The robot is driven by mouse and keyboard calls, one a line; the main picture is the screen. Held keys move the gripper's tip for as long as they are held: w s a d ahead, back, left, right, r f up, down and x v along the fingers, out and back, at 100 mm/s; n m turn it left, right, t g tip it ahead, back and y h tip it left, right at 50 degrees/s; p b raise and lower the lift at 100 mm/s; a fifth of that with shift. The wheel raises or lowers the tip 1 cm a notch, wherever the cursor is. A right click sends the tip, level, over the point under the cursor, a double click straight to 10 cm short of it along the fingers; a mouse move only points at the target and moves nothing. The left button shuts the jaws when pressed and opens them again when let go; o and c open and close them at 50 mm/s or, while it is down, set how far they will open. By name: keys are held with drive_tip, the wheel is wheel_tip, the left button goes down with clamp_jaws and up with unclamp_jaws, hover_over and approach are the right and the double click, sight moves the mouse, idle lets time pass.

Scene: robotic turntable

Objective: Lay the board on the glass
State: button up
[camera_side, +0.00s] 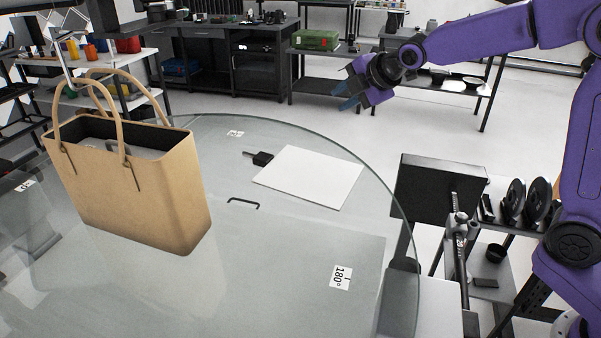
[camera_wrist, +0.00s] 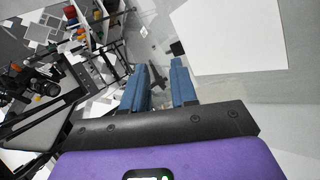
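The white board (camera_side: 310,177) appears to lie flat on the round glass turntable (camera_side: 300,240), near its far right part. A small black block (camera_side: 262,158) sits at the board's left edge. The board also fills the upper right of the wrist view (camera_wrist: 235,35). My gripper (camera_side: 347,96), with blue fingers, is in the air above and beyond the board's right side, apart from it. In the wrist view its two fingers (camera_wrist: 159,88) are spread with nothing between them.
A tan handbag (camera_side: 135,190) hangs or stands on the left of the glass, by a metal hook (camera_side: 65,65). A black panel (camera_side: 440,187) on a stand is right of the turntable. A thin black handle (camera_side: 243,202) shows near the middle. The front of the glass is clear.

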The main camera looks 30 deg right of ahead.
drive_tip(key=shift+s+r, duration=0.1)
wheel_tip(320, 180, up, 8)
drive_tip(key=s, duration=0.2)
drive_tip(key=s+a+f+m+g, duration=0.1)
drive_tip(key=s+f+g, duration=0.1)
drive_tip(key=s+f, duration=0.35)
drive_tip(key=s+a+f+m+g+y, duration=0.1)
drive_tip(key=s+f+m+g, duration=0.1)
drive_tip(key=s, duration=0.6)
drive_tip(key=s+a+f+m+g, duration=0.1)
drive_tip(key=s+f, duration=0.3)
drive_tip(key=s, duration=0.2)
drive_tip(key=s+d+f+m+g+h, duration=0.1)
drive_tip(key=s+d+f, duration=0.1)
drive_tip(key=s, duration=0.5)
drive_tip(key=s+d+f+m+g, duration=0.1)
drive_tip(key=s+d+f+g, duration=0.1)
drive_tip(key=s, duration=0.5)
drive_tip(key=s+d+f+m+g+h, duration=0.1)
drive_tip(key=s+d+f, duration=0.3)
drive_tip(key=s, duration=0.3)
drive_tip(key=shift+s+d+m+g+h, duration=0.3)
drive_tip(key=shift+d+m, duration=0.1)
drive_tip(key=shift+d, duration=0.1)
